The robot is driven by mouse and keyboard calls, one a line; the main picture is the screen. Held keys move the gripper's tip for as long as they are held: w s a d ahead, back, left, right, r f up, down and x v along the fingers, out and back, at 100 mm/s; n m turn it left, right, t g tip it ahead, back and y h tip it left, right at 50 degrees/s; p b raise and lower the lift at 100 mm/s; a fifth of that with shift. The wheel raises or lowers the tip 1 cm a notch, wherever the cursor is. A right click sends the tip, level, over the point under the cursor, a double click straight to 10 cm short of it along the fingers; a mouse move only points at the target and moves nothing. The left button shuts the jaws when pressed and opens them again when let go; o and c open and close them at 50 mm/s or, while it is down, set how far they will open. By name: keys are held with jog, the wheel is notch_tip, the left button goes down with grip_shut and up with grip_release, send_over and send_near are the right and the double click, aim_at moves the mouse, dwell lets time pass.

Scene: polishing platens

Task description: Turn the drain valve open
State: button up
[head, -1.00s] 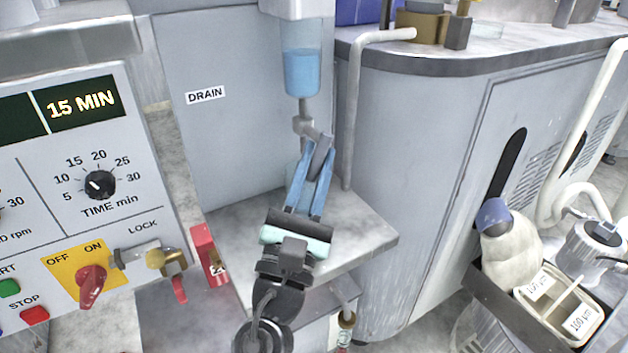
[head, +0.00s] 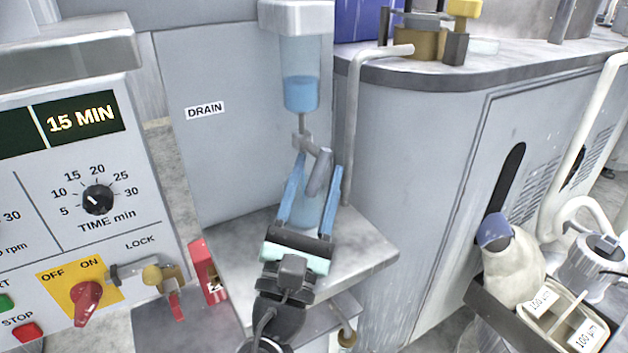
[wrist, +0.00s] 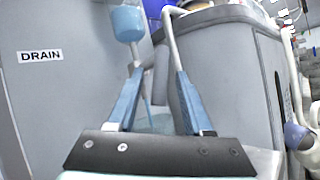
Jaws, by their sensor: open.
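The drain valve has a small grey body (head: 303,143) under a clear vessel (head: 301,92) partly filled with blue liquid. Its grey lever handle (head: 319,172) slants down to the lower left. My gripper (head: 318,165) is open, with one blue finger on each side of the handle and a visible gap around it. In the wrist view, the handle (wrist: 161,66) shows between the open fingers (wrist: 160,76). A pale blue streak (wrist: 147,112) hangs below the valve. A translucent bluish container (head: 308,211) stands beneath, partly hidden by my fingers.
A DRAIN label (head: 205,110) is on the grey panel left of the valve. A white pipe (head: 352,120) and a large grey cabinet (head: 420,150) stand close on the right. The control panel (head: 100,165), with a red knob (head: 86,300), is at left.

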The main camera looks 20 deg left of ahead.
aim_at(313, 188)
jog(key=shift+s+f, duration=0.25)
jog(key=shift+s, duration=0.15)
jog(key=b+v, duration=0.1)
jog(key=v, duration=0.1)
jog(key=shift+s+f, duration=0.15)
jog(key=shift+s, duration=0.2)
jog(key=s+d, duration=0.1)
jog(key=s, duration=1)
jog(key=shift+s+d, duration=0.15)
jog(key=shift+s, duration=0.05)
